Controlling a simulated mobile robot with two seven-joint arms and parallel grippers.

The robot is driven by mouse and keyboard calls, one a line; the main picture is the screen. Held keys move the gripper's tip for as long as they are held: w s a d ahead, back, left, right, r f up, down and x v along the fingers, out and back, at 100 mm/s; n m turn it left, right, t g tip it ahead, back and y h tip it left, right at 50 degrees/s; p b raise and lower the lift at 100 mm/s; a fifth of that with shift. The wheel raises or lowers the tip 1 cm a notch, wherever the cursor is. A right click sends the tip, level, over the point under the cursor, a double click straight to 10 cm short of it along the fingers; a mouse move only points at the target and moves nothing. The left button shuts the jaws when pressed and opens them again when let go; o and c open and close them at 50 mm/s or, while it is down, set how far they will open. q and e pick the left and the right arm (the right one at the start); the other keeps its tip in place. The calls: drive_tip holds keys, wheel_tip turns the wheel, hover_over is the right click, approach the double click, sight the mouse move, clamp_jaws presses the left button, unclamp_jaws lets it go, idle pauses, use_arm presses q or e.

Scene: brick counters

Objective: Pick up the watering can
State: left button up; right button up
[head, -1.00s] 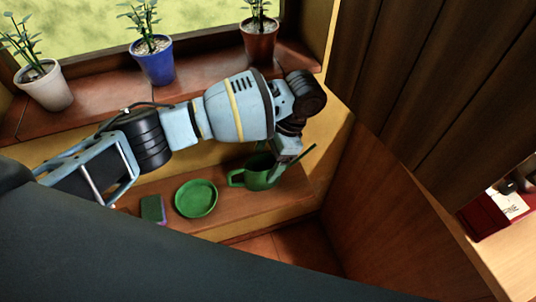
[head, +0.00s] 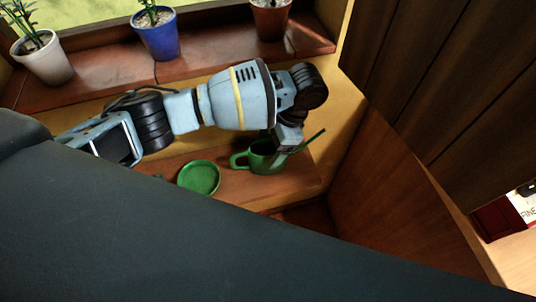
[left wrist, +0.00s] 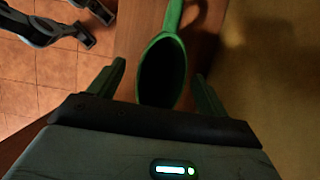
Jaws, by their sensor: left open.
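The green watering can (head: 264,158) stands on the lower wooden shelf in the head view, its handle to the left and its spout slanting up to the right. My left gripper (head: 284,154) is over the can's right side and hides part of it. In the left wrist view, the can's dark open mouth (left wrist: 163,75) lies between the two spread fingers of my left gripper (left wrist: 157,88). I see no clear grip on the can. Grey jointed parts at the upper left of the wrist view may be my right gripper; I cannot tell its state.
A green dish (head: 199,177) sits left of the can on the shelf. White (head: 45,60), blue (head: 157,40) and brown (head: 270,18) plant pots line the windowsill above. A wooden panel (head: 385,190) stands close on the right.

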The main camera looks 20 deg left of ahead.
use_arm(q)
drive_tip(key=x, duration=0.3)
drive_tip(key=shift+a+f, duration=0.1)
use_arm(e)
drive_tip(key=shift+f, duration=0.15)
use_arm(q)
drive_tip(key=c, duration=1.5)
drive_tip(key=shift+o, duration=0.2)
use_arm(e)
drive_tip(key=shift+s+f, duration=0.15)
drive_tip(key=shift+s, duration=0.3)
use_arm(q)
drive_tip(key=shift+w, duration=0.1)
